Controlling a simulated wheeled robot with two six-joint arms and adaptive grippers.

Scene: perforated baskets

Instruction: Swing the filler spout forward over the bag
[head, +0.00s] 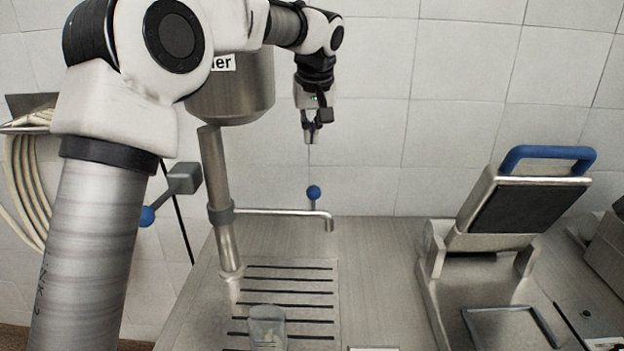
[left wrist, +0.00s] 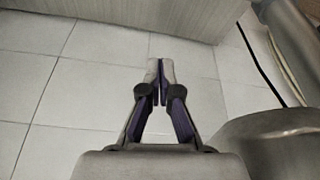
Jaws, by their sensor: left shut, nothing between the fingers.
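The filler spout (head: 285,213) is a thin metal tube running right from the filler's column, its bent tip pointing down near the back of the counter. A blue ball knob (head: 313,192) stands above its outer end. A clear, open-topped container, seemingly the bag (head: 267,327), stands on the slotted grate in front of the spout, not under its tip. My left gripper (head: 311,140) hangs above the knob, apart from it, shut and empty. In the left wrist view its fingertips (left wrist: 160,68) meet against tiles; neither spout nor knob can be made out there. My right gripper is not in view.
The filler hopper (head: 230,95) is partly hidden by my left arm. A grey lever with a blue ball (head: 147,216) sticks out left of the column. A metal device with a blue handle (head: 548,153) stands right. The counter (head: 375,260) between is mostly clear.

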